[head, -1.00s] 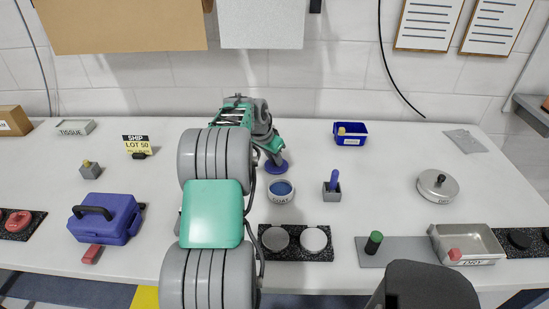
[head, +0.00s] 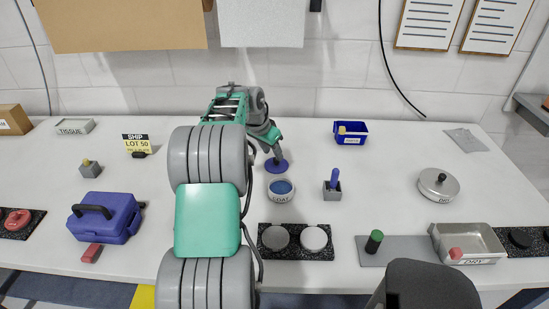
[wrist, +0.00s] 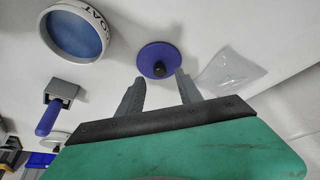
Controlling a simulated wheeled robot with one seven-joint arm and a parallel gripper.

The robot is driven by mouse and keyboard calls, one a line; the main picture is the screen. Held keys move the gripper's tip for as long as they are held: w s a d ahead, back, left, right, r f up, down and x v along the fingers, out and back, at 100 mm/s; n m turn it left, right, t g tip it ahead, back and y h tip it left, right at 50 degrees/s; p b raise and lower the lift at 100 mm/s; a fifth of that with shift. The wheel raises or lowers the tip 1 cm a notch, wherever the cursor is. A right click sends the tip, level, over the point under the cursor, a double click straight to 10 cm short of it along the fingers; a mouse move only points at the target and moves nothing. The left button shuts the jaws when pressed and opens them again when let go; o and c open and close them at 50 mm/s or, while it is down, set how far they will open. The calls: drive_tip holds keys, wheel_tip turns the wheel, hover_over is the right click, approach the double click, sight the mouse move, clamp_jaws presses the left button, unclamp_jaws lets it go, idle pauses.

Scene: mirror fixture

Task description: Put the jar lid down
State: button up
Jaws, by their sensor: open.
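The jar lid is a blue disc with a small black knob. It lies flat on the white table behind the jar in the head view (head: 277,166) and also shows in the wrist view (wrist: 156,55). The round jar marked COAT (head: 281,196), blue inside, stands open just in front of the lid; it also shows in the wrist view (wrist: 78,34). My gripper (wrist: 159,78) is open and empty. Its fingertips are near the lid, on either side of the line to the knob, and look apart from it.
A grey block with a blue handle (head: 333,190) stands right of the jar. Two round discs sit on a black speckled mat (head: 295,254) in front. A clear flat bag (wrist: 225,70) lies near the lid.

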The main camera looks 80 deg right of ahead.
drive_tip(key=v, duration=0.8)
drive_tip(key=w+a+r+n+t, duration=0.2)
drive_tip(key=w+a+n, duration=0.4)
drive_tip(key=w+a, duration=0.7)
drive_tip(key=w+a+n+t, duration=0.1)
drive_tip(key=w+a+n, duration=0.2)
drive_tip(key=w+a, duration=0.35)
drive_tip(key=w+a+n+t, duration=0.1)
drive_tip(key=w+a+n, duration=0.25)
drive_tip(key=a, duration=0.55)
drive_tip(key=s+a+f+n+y, duration=0.1)
drive_tip(key=a+f+n, duration=0.1)
drive_tip(key=a, duration=0.7)
drive_tip(key=s+a+f+n+t+y, duration=0.1)
drive_tip(key=a+n, duration=0.4)
drive_tip(key=a, duration=0.5)
drive_tip(key=s+a+f+n+y, duration=0.2)
drive_tip(key=a+f+n, duration=0.1)
drive_tip(key=a, duration=0.7)
drive_tip(key=shift+s+f+n, duration=0.3)
drive_tip(key=shift+n, duration=0.15)
drive_tip(key=shift+a, duration=0.1)
drive_tip(key=shift+c, duration=0.6)
